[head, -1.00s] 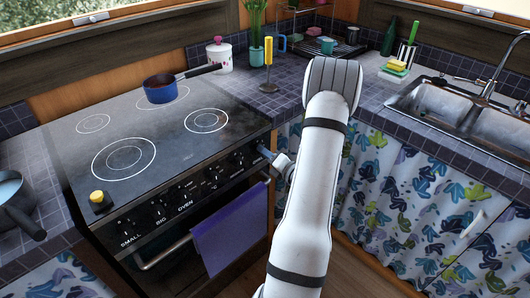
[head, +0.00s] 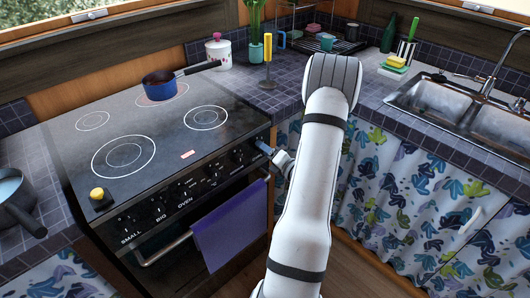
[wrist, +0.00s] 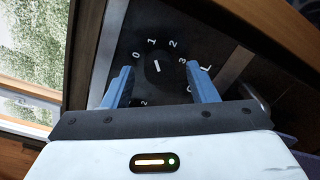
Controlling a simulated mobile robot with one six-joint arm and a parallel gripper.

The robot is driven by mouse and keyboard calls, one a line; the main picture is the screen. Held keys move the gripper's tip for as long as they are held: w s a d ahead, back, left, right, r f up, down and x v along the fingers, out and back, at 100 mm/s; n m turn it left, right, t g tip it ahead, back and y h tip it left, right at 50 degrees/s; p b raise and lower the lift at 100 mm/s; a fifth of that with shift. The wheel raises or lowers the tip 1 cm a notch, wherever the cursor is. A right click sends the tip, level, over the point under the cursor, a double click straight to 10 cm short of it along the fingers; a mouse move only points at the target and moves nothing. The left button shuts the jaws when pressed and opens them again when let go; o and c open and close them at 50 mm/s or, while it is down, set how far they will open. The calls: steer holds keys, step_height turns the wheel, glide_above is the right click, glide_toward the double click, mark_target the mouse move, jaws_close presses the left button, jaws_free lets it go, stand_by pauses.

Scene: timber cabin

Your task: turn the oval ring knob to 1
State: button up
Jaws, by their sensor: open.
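The ring knob (wrist: 157,67) is a dark dial with a short white pointer line, on the stove's black front panel, in the wrist view. The numerals 0, 1, 2 and 3 stand around its upper side. My gripper (wrist: 158,70) is open, with one blue finger on each side of the knob. I cannot tell whether they touch it. In the head view my gripper (head: 264,149) is at the right end of the knob row and hides the knob there.
The stove top (head: 150,130) carries a blue pan (head: 160,88), a yellow-topped timer (head: 97,197) and a small lit red mark (head: 187,154). A purple towel (head: 232,228) hangs from the oven handle below. The sink (head: 460,110) is at the right.

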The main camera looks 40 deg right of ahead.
steer(key=s, duration=0.8)
steer(key=shift+d+r, duration=0.15)
steer(key=shift+d, duration=0.05)
steer(key=shift+w, duration=0.1)
